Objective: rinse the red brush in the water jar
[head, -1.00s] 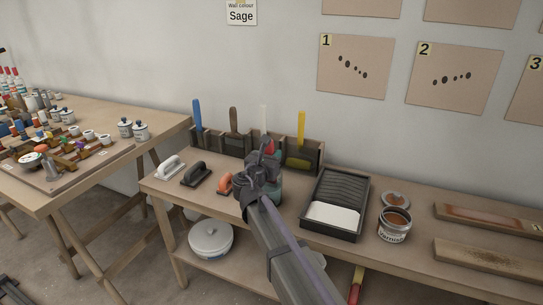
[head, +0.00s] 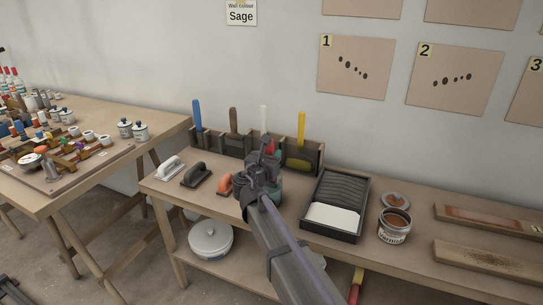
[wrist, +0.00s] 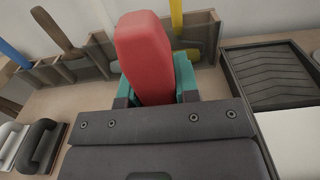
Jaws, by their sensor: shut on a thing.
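My gripper (head: 265,158) is over the middle of the workbench, in front of the wooden tool rack. In the wrist view its teal fingers (wrist: 156,90) are shut on the red brush (wrist: 144,52), whose thick red handle stands up between them. The brush's bristles are hidden below the gripper. In the head view my arm and gripper cover most of the brush. A grey-green rounded shape (head: 273,188) shows just behind and below my wrist; it may be the water jar, but I cannot tell whether the brush is inside it.
The tool rack (head: 220,150) holds blue, brown, white and yellow handled tools. Floats with white, black and orange handles (head: 168,167) lie left of my gripper. A paint tray (head: 311,195) is close on the right, with an open varnish tin (head: 394,228) beyond it.

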